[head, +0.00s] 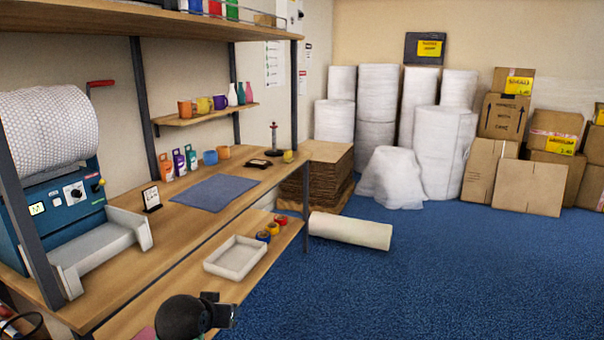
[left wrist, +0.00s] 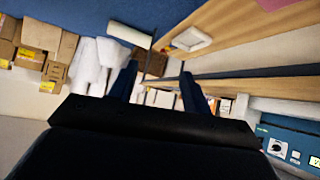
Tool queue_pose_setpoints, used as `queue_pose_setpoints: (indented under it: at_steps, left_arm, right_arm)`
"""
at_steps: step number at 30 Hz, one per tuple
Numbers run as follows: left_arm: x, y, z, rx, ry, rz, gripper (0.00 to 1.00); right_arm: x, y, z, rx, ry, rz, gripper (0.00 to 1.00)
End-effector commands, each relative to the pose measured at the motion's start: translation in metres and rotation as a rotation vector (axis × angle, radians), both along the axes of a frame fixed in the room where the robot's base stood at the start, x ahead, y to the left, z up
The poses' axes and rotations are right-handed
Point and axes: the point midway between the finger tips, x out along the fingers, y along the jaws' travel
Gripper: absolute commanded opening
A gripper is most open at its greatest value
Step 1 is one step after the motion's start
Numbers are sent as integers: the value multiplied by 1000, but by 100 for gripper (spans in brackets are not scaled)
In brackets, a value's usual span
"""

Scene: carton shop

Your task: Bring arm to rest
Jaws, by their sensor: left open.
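My left gripper (head: 222,310) shows at the bottom of the head view, in front of the lower shelf of the bench. In the left wrist view its two dark fingers (left wrist: 158,72) stand apart with nothing between them, so it is open and empty. The left wrist picture is upside down, with the bench on its right side. My right arm and gripper are not in view.
The wooden workbench (head: 262,180) bears a blue mat (head: 211,193) and a bubble-wrap machine (head: 68,200). A white tray (head: 236,257) lies on the lower shelf. A white roll (head: 350,231) lies on blue carpet (head: 450,285), which is open at right.

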Motion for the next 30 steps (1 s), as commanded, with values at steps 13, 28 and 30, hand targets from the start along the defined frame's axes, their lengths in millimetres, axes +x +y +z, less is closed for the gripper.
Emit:
queue_pose_setpoints:
  at_steps: [13,28,30]
  left_arm:
    - [-135,-38,-122,41,229,-102,49]
    - [-300,-48,-245,49,561,-156,49]
    - [-318,-47,-255,48,595,-158,49]
  right_arm:
    - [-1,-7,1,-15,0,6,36]
    - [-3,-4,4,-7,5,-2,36]
    - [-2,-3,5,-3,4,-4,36]
